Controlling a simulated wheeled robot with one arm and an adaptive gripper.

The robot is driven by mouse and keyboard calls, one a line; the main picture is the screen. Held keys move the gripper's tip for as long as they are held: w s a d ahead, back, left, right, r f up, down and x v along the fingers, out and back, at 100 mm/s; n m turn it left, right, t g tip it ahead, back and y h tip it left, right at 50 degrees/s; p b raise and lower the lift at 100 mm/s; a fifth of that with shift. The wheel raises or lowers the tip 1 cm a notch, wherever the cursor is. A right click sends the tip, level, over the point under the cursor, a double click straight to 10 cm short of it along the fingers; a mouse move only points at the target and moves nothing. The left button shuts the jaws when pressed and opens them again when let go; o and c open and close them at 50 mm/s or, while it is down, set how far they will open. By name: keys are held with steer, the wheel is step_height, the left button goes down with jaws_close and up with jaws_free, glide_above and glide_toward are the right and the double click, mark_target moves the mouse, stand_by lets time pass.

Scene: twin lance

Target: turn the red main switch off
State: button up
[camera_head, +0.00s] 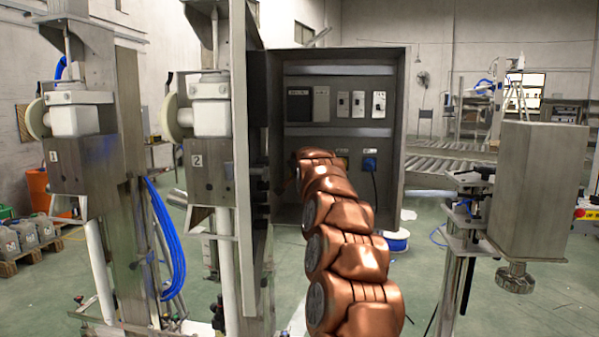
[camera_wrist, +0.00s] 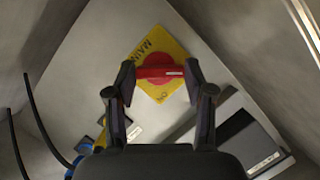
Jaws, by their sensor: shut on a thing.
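The red main switch (camera_wrist: 160,72) shows in the wrist view as a red round knob with a bar handle on a yellow plate (camera_wrist: 151,42) lettered "MAIN". The handle lies about level across the picture, at a slant to the plate's edges. My gripper (camera_wrist: 160,75) is shut on the handle, with one dark finger at each end of it. In the head view my copper-coloured arm reaches into the open grey cabinet (camera_head: 398,130) and hides the switch and my gripper.
In the cabinet, several light switch modules (camera_head: 358,104) and a dark box (camera_head: 299,106) sit above a blue plug (camera_head: 370,163) with a hanging cable. The cabinet's side walls are close. A metal machine (camera_head: 210,150) stands left of it; a boxy steel unit (camera_head: 540,190) stands to the right.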

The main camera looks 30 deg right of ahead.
steer(key=o, duration=1.2)
steer(key=shift+c, duration=0.2)
steer(key=shift+s+r, duration=0.1)
steer(key=v, duration=1.1)
steer(key=shift+s+a, duration=0.25)
steer(key=shift+s, duration=0.1)
